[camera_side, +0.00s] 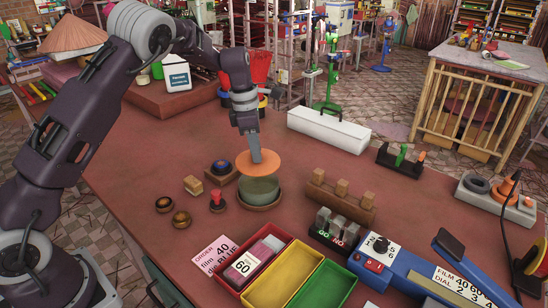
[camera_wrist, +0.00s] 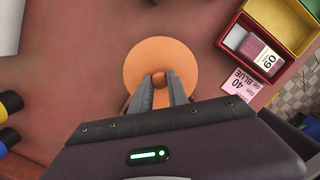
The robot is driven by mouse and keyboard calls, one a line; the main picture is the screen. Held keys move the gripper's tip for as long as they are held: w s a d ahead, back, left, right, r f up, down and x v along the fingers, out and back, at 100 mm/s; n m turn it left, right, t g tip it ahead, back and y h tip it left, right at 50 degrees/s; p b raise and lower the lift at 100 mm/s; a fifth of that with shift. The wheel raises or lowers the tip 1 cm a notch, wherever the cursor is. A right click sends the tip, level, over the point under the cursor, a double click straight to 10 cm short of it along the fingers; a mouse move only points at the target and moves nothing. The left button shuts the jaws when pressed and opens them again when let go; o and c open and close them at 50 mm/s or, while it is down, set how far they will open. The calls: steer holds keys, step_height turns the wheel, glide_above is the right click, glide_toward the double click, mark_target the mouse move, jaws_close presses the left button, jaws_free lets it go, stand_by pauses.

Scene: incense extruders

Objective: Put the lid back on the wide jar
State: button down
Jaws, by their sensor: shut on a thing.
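The wide jar (camera_side: 259,189) is a round grey-green vessel standing in a brown saucer-like base (camera_side: 260,205) in the middle of the table in the side view. The flat, round orange lid (camera_side: 268,165) is over the jar's mouth and looks slightly above its rim; I cannot tell whether they touch. My gripper (camera_side: 255,156) points down and is shut on the lid's small knob. In the wrist view the lid (camera_wrist: 148,55) shows from above, with my gripper's fingertips (camera_wrist: 160,79) on either side of the knob. The lid hides most of the jar there.
A red stamp (camera_side: 217,202), small brown bowls (camera_side: 181,220), a dark bowl (camera_side: 221,168) and wooden blocks (camera_side: 193,185) are left of the jar. A wooden rack (camera_side: 340,202) is right. Coloured trays (camera_side: 272,282) and a blue device (camera_side: 385,262) are in front.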

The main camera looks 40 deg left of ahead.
steer(key=shift+f, duration=3.1)
steer(key=shift+f, duration=0.15)
steer(key=c, duration=1.2)
jaws_free()
steer(key=shift+o, duration=0.2)
steer(key=o, duration=0.4)
steer(key=shift+o, duration=0.2)
steer(key=shift+r, duration=3.55)
